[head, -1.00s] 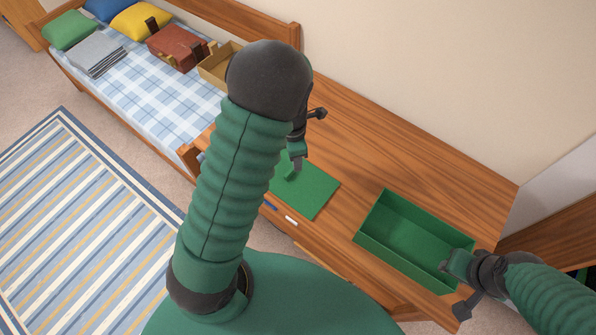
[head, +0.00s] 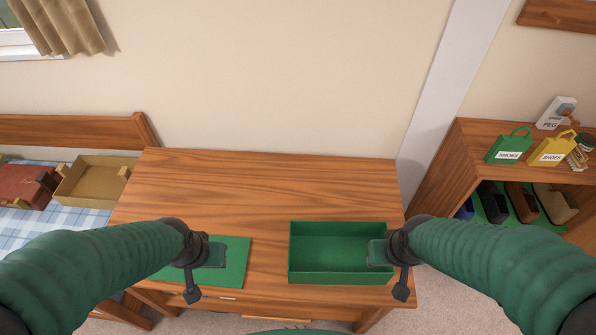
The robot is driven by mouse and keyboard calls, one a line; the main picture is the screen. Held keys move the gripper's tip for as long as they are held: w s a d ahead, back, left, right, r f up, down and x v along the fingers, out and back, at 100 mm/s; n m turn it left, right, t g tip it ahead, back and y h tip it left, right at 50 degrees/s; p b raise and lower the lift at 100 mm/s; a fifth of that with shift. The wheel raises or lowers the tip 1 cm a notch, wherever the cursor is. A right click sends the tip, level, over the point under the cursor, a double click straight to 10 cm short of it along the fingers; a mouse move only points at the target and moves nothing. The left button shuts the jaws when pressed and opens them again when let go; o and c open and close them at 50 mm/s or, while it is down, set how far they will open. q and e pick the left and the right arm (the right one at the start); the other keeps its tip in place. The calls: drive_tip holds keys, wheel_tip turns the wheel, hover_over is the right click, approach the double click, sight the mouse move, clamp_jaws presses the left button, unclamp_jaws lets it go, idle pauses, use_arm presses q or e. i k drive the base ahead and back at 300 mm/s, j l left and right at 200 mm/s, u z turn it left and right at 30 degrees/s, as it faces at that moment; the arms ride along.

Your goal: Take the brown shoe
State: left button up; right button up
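The brown shoe (head: 522,202) is in the low shelf unit at the right, on a green surface under the top board, between a dark shoe (head: 494,202) and a tan shoe (head: 555,203). My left gripper (head: 213,255) is over the green mat on the desk, far from the shoe. My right gripper (head: 377,254) is at the right end of the green box, nearer the shelf but well apart from it. I see nothing held in either, and whether their fingers are open or shut is unclear.
The wooden desk (head: 250,180) holds the green mat (head: 236,275) and an open, empty green box (head: 338,276). Green (head: 510,146) and yellow (head: 553,149) shoe bags stand on the shelf top. A bed with a cardboard box (head: 92,182) is at left. Carpet lies between desk and shelf.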

sight(524, 206)
drive_tip(key=z, duration=1.8)
